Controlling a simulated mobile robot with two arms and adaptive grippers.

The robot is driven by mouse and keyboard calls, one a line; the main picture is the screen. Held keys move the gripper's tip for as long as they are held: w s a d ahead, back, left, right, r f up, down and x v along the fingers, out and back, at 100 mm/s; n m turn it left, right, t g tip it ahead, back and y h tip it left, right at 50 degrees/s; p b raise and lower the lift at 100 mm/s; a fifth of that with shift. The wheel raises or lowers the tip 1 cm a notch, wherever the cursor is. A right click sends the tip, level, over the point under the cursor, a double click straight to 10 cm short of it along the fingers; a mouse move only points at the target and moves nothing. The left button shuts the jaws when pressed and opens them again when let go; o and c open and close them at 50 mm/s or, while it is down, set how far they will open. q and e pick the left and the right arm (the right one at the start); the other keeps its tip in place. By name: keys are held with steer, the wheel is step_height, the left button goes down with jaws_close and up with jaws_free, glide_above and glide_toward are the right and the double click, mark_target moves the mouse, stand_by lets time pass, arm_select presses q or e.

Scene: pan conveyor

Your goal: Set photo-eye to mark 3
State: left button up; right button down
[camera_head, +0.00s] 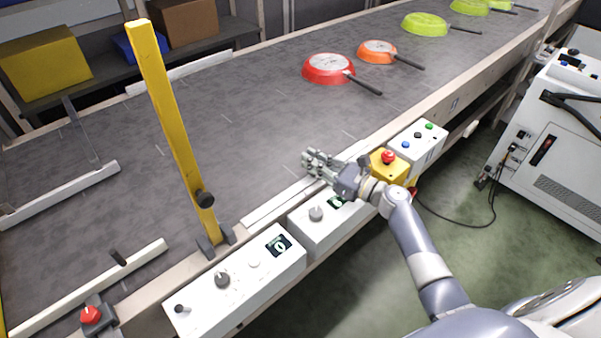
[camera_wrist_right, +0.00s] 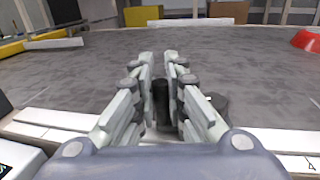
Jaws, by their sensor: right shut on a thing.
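My right gripper (camera_head: 318,162) is over the near rail of the conveyor, its fingers pointing toward the belt. In the right wrist view, the fingers (camera_wrist_right: 163,75) are closed around a dark upright post (camera_wrist_right: 162,103). This looks like the handle of the photo-eye; most of it is hidden by the fingers. A dark rounded part (camera_wrist_right: 217,104) shows just right of the fingers. A mark (camera_wrist_right: 310,164) shows on the pale rail at the right edge; mark 3 cannot be made out. The left gripper is not in view.
Control boxes with knobs (camera_head: 237,280) line the near side, with a yellow emergency-stop box (camera_head: 388,165) beside my wrist. A yellow bar (camera_head: 172,130) rises at left. A red pan (camera_head: 328,69), an orange pan (camera_head: 377,50) and green pans lie on the belt (camera_head: 260,110).

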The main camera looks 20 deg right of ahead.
steer(key=c, duration=1.9)
jaws_free()
steer(key=shift+d, duration=0.1)
steer(key=shift+s, duration=0.1)
steer(key=v, duration=1.2)
steer(key=shift+f, duration=0.1)
